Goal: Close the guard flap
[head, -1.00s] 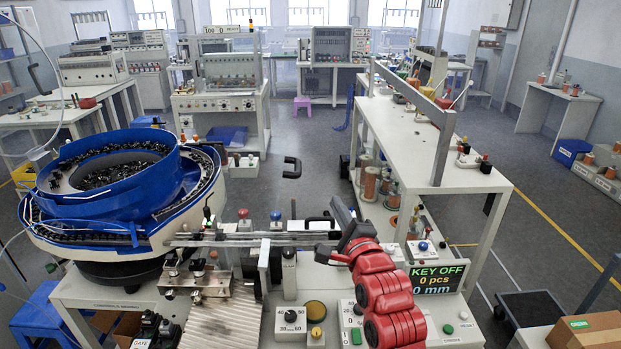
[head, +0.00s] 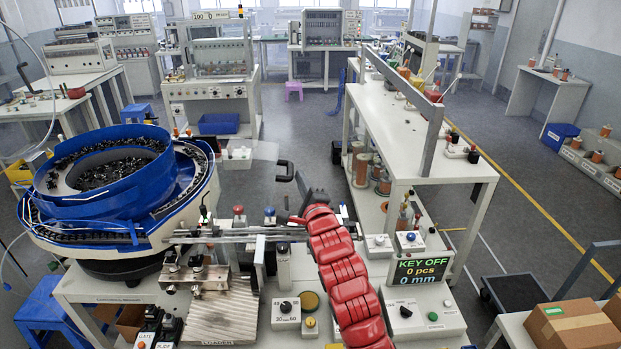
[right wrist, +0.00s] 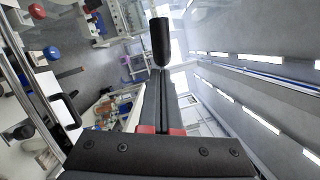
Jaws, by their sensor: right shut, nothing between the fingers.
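The guard flap (head: 252,172) seems to be a clear panel, hard to make out, standing raised behind the rail beside the blue bowl feeder. Its black handle (head: 285,171) is at its right edge in the head view. A black handle (right wrist: 68,109) also shows at the left in the right wrist view. My right gripper (head: 308,198) is shut and empty, a little right of and below the handle in the head view, apparently apart from it. Its dark fingers (right wrist: 160,100) lie together in the right wrist view. My left gripper is not in view.
The blue bowl feeder (head: 108,205) stands at the left. A screen (head: 421,271) reading "KEY OFF" stands right of my red arm. Red and blue knobs and a silver rail (head: 235,235) lie in front of the flap. A white bench (head: 440,160) is behind at right.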

